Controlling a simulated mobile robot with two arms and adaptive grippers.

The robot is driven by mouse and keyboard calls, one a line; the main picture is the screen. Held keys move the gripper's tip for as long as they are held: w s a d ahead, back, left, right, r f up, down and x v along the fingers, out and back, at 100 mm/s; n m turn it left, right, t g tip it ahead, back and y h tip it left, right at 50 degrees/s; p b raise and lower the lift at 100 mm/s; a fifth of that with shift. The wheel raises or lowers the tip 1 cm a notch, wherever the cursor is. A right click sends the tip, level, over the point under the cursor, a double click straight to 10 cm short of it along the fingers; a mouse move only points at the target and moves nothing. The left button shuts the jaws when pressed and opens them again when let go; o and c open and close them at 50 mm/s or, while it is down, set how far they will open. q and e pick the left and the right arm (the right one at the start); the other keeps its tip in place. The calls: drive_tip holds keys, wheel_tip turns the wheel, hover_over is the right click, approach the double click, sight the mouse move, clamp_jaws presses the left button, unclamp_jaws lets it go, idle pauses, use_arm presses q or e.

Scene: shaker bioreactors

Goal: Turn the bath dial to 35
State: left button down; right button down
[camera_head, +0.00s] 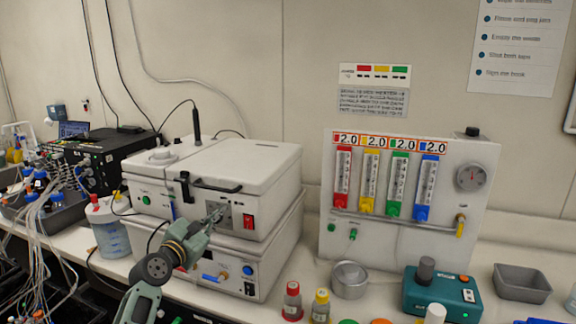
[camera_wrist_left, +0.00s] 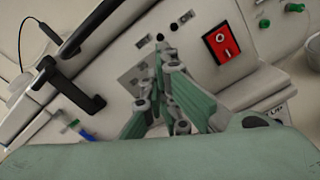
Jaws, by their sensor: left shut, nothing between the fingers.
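The white lidded unit (camera_head: 150,195), which looks like the bath, stands on the bench with a black handle on its front. Its front has a grey panel (camera_head: 225,212) and a red switch (camera_head: 248,221); the wrist view shows the red switch (camera_wrist_left: 221,44) and a grey plate (camera_wrist_left: 134,76). My left gripper (camera_head: 214,217) is shut and empty, its fingertips at the grey panel. It also shows in the left wrist view (camera_wrist_left: 161,62). I cannot make out the dial; the fingers cover part of the panel. Whether they touch it is unclear. My right gripper is not in view.
A second white unit (camera_head: 205,272) with a blue button sits below. The black handle (camera_wrist_left: 80,85) juts out left of my fingers. A flow-meter panel (camera_head: 400,245), small capped bottles (camera_head: 292,302) and a teal device (camera_head: 440,293) stand to the right.

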use_arm(q)
drive_tip(key=shift+s+d+f+p, duration=0.15)
drive_tip(key=shift+d+f+p, duration=0.2)
drive_tip(key=shift+f+p, duration=0.2)
drive_tip(key=shift+f, duration=0.15)
idle(0.4)
drive_tip(key=shift+s+d+r+p, duration=0.1)
drive_tip(key=shift+d+r+p, duration=0.15)
drive_tip(key=shift+p, duration=0.4)
drive_tip(key=p+v, duration=0.3)
drive_tip(key=v, duration=0.2)
drive_tip(key=shift+s+a, duration=0.1)
drive_tip(key=shift+s, duration=0.3)
